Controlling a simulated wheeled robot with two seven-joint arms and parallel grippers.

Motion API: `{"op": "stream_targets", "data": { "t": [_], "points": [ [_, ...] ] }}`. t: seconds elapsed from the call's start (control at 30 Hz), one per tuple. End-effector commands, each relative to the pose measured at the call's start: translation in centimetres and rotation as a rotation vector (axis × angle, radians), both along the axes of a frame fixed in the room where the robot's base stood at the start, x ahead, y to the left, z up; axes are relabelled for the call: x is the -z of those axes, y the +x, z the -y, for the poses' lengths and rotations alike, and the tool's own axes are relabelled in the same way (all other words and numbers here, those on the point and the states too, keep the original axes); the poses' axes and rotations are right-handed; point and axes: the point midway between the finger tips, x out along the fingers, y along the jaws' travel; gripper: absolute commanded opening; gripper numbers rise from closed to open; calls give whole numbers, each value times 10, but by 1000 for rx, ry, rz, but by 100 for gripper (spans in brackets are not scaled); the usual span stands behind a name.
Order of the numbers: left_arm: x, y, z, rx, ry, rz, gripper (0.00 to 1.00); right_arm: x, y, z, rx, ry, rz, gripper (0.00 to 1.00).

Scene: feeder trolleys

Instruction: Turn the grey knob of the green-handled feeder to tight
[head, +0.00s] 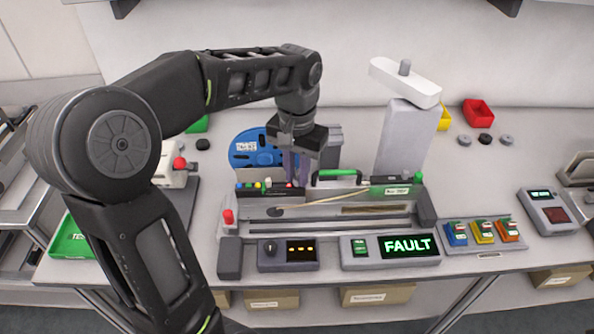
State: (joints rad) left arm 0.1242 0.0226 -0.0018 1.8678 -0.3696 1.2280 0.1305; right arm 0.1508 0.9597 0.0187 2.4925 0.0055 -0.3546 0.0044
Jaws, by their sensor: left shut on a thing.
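The green-handled feeder lies across the bench machine, with its green handle (338,174) on top and a row of small coloured buttons at its left end. My left gripper (296,182) points down at the feeder, just left of the green handle. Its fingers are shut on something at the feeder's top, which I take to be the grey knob. The fingers hide the knob, so its setting cannot be read. My right gripper is out of view.
A lit display (408,246) below the feeder reads FAULT. A blue reel (254,148) stands behind the feeder on the left. A tall grey block (405,135) stands behind on the right. A red post (228,217) stands at the machine's left end.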

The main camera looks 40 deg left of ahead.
Motion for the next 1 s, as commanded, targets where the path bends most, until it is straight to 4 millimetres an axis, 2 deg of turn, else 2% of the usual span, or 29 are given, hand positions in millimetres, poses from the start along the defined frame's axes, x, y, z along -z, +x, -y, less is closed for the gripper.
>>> {"op": "stream_targets", "data": {
  "t": [0.3,0.5,1.0],
  "points": [
    [-1,1,0,269,0,2,0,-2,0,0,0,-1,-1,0],
    [-1,0,0,378,1,2,0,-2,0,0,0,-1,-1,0],
    [-1,0,0,442,1,2,0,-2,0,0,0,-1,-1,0]
  ]
}}
